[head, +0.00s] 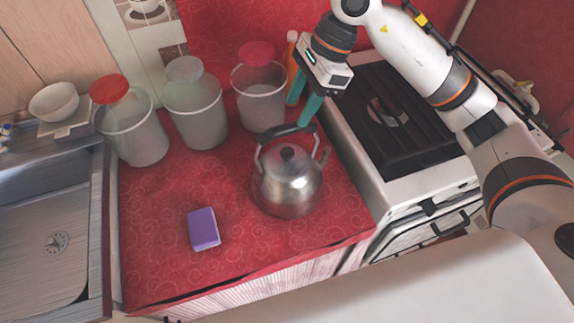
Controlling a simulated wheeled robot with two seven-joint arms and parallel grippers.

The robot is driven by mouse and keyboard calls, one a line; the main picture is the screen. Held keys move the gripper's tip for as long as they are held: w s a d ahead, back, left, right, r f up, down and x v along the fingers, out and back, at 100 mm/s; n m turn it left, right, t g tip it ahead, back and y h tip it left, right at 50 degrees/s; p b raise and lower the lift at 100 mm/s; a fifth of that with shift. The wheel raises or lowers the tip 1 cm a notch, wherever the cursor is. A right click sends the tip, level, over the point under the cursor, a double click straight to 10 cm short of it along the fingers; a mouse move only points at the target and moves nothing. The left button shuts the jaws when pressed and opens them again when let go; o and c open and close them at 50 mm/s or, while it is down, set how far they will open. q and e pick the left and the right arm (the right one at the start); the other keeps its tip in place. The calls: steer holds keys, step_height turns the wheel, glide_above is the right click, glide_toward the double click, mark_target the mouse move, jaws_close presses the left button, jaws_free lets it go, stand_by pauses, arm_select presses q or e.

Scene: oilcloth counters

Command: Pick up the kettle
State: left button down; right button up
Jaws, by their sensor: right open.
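The kettle (287,186) is a silver metal one with a black lid knob and a raised black handle. It stands upright on the red oilcloth counter (160,265), left of the stove. My right gripper (303,112) has teal fingers and comes in from above, at the upper right of the kettle. Its fingers are apart and point down, just behind or above the kettle handle; I cannot tell whether they touch it. Nothing shows between the fingers. My left gripper is not in view.
A purple sponge (203,229) lies left of the kettle. Several lidded canisters stand along the back, one (262,95) close to the gripper. An orange bottle (291,58) is behind it. The stove (385,115) is right, the sink (45,235) left. The counter's front left is clear.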

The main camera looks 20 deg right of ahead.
mark_target(285, 135)
steer(key=x, duration=0.3)
steer(key=shift+a+f+p, duration=0.15)
steer(key=shift+f+p, duration=0.05)
steer(key=shift+p, duration=0.1)
steer(key=shift+w+f, duration=0.1)
steer(key=shift+f, duration=0.15)
steer(key=x, duration=0.1)
steer(key=p+x, duration=0.1)
steer(key=x, duration=0.1)
steer(key=p+x, duration=0.1)
steer(key=shift+s+f, duration=0.2)
steer(key=shift+s, duration=0.05)
steer(key=shift+a+f, duration=0.1)
steer(key=shift+f, duration=0.2)
jaws_close()
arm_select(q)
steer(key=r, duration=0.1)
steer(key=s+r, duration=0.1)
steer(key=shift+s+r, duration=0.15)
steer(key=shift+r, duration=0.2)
arm_select(e)
steer(key=shift+w, duration=0.1)
